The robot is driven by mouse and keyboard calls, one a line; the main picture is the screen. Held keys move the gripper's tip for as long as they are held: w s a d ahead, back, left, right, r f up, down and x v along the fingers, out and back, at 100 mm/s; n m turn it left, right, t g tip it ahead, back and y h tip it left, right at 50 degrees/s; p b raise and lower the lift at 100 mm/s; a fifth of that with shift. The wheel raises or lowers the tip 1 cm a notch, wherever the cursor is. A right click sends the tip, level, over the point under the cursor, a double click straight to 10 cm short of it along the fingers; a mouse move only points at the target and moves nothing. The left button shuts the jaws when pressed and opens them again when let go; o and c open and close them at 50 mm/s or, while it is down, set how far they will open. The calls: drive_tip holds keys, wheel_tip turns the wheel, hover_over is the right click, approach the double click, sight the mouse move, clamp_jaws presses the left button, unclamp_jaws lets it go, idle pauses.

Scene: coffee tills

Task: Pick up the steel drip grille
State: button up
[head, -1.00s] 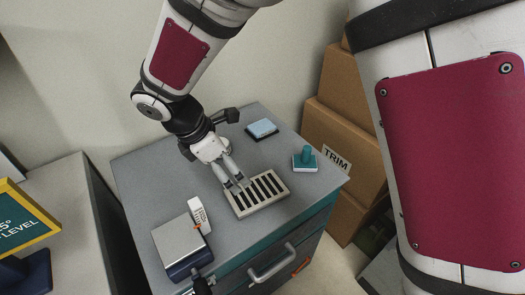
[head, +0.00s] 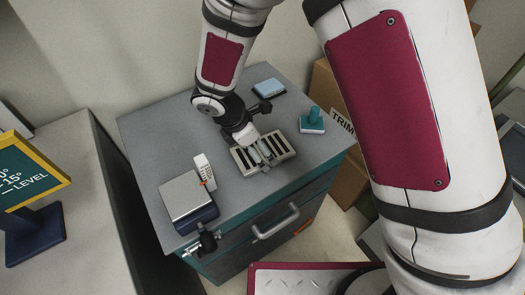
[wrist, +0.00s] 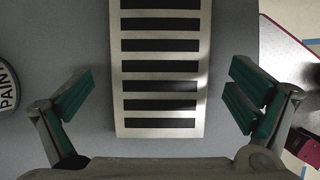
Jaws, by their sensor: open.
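The steel drip grille (head: 284,143) is a pale rectangular plate with dark slots, lying flat on the grey cabinet top. It also shows in the wrist view (wrist: 161,70), running from the top edge to just in front of the gripper body. My gripper (head: 265,162) is over the grille in the head view and hides part of it. In the wrist view, its green-padded fingers (wrist: 160,101) are spread wide, one to each side of the grille, with a gap on both sides. Nothing is between the pads but the grille below.
On the grey cabinet top (head: 150,130) stand a box with a steel top (head: 186,197), a white handset-like item (head: 204,170), a teal-handled stamp (head: 312,120) and a blue pad (head: 269,87). A drawer handle (head: 276,222) juts from the front. A yellow-framed sign (head: 35,175) stands left.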

drive_tip(key=shift+w+d+f, duration=0.1)
drive_tip(key=shift+d+f, duration=0.05)
drive_tip(key=shift+f, duration=0.35)
drive_tip(key=c, duration=1.6)
drive_tip(key=shift+r, duration=0.1)
